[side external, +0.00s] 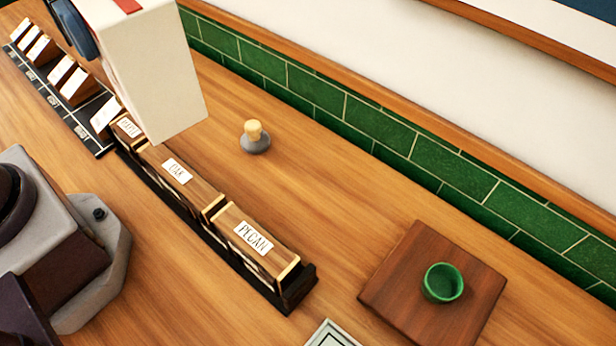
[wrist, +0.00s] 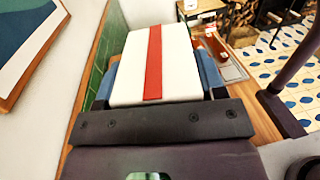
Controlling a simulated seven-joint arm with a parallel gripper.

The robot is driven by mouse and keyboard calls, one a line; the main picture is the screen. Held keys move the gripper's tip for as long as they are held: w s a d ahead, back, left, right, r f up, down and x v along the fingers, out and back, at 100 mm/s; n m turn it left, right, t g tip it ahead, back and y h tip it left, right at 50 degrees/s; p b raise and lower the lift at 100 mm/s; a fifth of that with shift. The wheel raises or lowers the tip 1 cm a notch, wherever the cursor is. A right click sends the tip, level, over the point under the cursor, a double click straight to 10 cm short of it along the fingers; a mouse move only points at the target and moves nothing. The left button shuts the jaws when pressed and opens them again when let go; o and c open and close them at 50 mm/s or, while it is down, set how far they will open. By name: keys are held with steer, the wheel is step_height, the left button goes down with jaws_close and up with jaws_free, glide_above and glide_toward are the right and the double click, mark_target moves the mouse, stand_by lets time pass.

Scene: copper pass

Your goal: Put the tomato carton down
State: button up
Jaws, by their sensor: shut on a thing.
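The tomato carton (side external: 155,75) is a white box with a red stripe, held in the air above the wooden counter at the upper left of the side view. Its top is cut off by the frame edge. In the wrist view the carton (wrist: 178,70) fills the middle, its red stripe running along it. My gripper (wrist: 160,85) is shut on the carton, with blue finger pads on both sides of it. In the side view only a blue-black part of my gripper (side external: 78,25) shows at the carton's left.
A rack of labelled wooden blocks (side external: 255,243) runs below the carton. A grey knobbed object (side external: 255,140) stands right of it. A green cup (side external: 442,283) sits on a brown board (side external: 390,291). Green tiles (side external: 400,155) line the wall. The counter between knob and board is clear.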

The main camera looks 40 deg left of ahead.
steer(key=shift+w+d+r+n+t, duration=0.15)
steer(key=shift+w+r+n+t, duration=0.65)
steer(key=shift+r+t, duration=0.25)
steer(key=shift+w+f+t, duration=0.1)
steer(key=shift+w+t, duration=0.25)
step_height(320, 180, down, 18)
steer(key=r, duration=0.1)
steer(key=shift+w+d+f, duration=1.3)
steer(key=shift+w+f, duration=0.65)
steer(key=shift+f, duration=0.3)
steer(key=shift+w+d+f, duration=1.25)
steer(key=shift+w+f, duration=0.7)
steer(key=shift+f, duration=0.3)
steer(key=shift+w+d+f, duration=1.3)
steer(key=shift+w+f, duration=0.65)
steer(key=shift+f, duration=0.3)
steer(key=shift+f, duration=0.1)
steer(key=o, duration=1.4)
steer(key=shift+c, duration=0.2)
